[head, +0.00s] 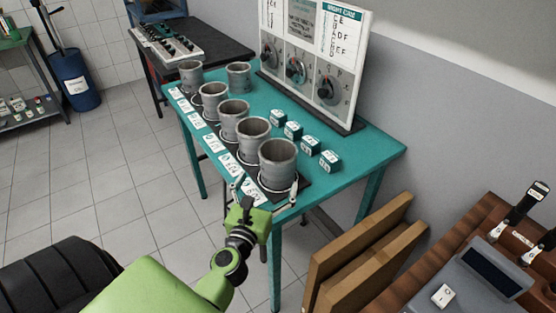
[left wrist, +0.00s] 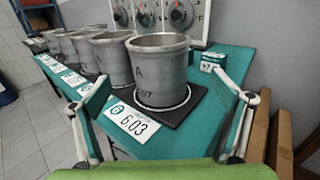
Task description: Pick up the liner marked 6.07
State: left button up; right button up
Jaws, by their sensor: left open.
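A row of grey metal liners stands on the teal table (head: 365,150). The nearest liner (head: 278,168) stands upright on a dark pad at the front end. In the left wrist view this liner (left wrist: 160,75) bears an "A" and lower writing that seems to end in "07". The card (left wrist: 131,121) before it reads 6.03. My left gripper (head: 266,190) is open and empty at the table's front edge, its fingers spread to either side of this liner, in front of it. I cannot tell whether they touch it. Marks on the other liners are unreadable. My right gripper is not in view.
Several more liners (head: 235,117) stand close behind in the row, with cards along the left edge. Small teal blocks (head: 330,160) lie right of the row. A panel with dials (head: 313,60) stands at the back. Brown boards (head: 360,250) lean right of the table.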

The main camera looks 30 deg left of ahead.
aim_at(273, 170)
pick_arm(q)
jog(key=x, duration=0.4)
jog(key=shift+w+a+r+p, duration=0.15)
jog(key=shift+w+p, duration=0.25)
jog(key=shift+w, duration=0.1)
jog(key=x, duration=0.4)
jog(key=shift+w+a, duration=0.15)
jog(key=shift+w, duration=0.1)
jog(key=shift+s, duration=0.1)
jog(key=c, duration=1.5)
